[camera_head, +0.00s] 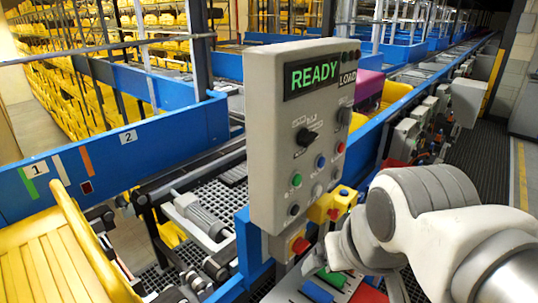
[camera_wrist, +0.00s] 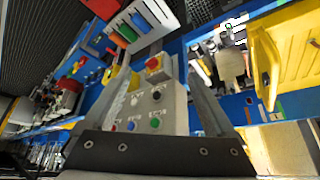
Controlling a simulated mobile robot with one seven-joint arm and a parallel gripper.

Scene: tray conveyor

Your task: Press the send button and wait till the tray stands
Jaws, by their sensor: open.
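A grey control panel (camera_head: 270,130) stands upright in the middle of the head view, its display (camera_head: 314,76) reading READY, with LOAD beside it. It carries a green button (camera_head: 297,180), a blue button (camera_head: 320,161), a red button (camera_head: 340,147) and a black knob (camera_head: 306,137). I cannot read which button is send. A yellow tray (camera_head: 30,268) is at the lower left by the sign 1. My gripper (camera_wrist: 160,70) is open and empty in the wrist view, with the panel face between its fingers. In the head view it is mostly hidden by my arm.
A plate with green, blue (camera_head: 317,291) and red pieces lies near my wrist. Blue conveyor walls (camera_head: 110,150) run behind. Another yellow tray (camera_head: 395,94) and a magenta one (camera_head: 367,90) stand beyond the panel.

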